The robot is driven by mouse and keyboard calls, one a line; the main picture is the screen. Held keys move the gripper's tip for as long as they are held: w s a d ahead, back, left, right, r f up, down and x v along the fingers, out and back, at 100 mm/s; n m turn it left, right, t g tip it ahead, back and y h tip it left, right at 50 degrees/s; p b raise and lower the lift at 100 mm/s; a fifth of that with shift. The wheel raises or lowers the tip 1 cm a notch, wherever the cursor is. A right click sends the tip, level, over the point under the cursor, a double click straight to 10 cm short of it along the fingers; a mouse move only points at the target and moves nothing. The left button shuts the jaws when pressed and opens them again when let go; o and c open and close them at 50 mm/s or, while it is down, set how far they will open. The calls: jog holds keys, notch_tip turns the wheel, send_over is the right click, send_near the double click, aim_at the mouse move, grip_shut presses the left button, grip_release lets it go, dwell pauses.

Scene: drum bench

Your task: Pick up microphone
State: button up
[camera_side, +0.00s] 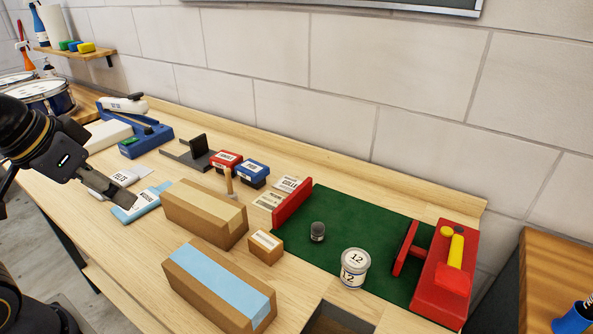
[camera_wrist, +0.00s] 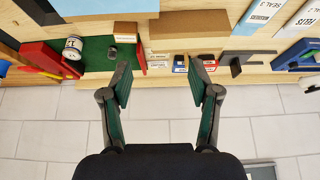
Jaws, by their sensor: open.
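A small dark grey object (camera_side: 317,232) with a rounded top stands on the green mat (camera_side: 345,215); it may be the microphone, but it is too small to be sure. It also shows in the wrist view (camera_wrist: 112,52), left of my fingers. My gripper (camera_side: 118,193) is at the left of the side view, raised over the bench and well apart from that object. In the wrist view my gripper (camera_wrist: 160,75) is open, with nothing between its fingers.
A can marked 12 (camera_side: 355,267) stands close to the dark object. Red blocks (camera_side: 292,204) and a red stand (camera_side: 445,275) flank the mat. Cardboard boxes (camera_side: 205,213) lie between my gripper and the mat. The wall runs along the back.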

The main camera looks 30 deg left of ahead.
jog(key=w+r+t, duration=0.2)
jog(key=w+r, duration=0.2)
jog(key=w, duration=0.1)
jog(key=m+g+h, duration=0.2)
jog(key=m+g, duration=0.1)
jog(key=m, duration=0.2)
send_over(316, 226)
jog(key=s+a, duration=0.4)
jog(key=s, duration=0.1)
notch_tip(316, 226, down, 9)
jog(key=shift+g, duration=0.3)
jog(key=x, duration=0.5)
jog(key=s+x, duration=0.1)
jog(key=x, duration=0.9)
jog(key=shift+s+d+f, duration=0.3)
jog(key=shift+d, duration=0.1)
jog(key=x, duration=0.6)
jog(key=shift+w+a, duration=0.1)
jog(key=shift+r, duration=0.1)
grip_shut()
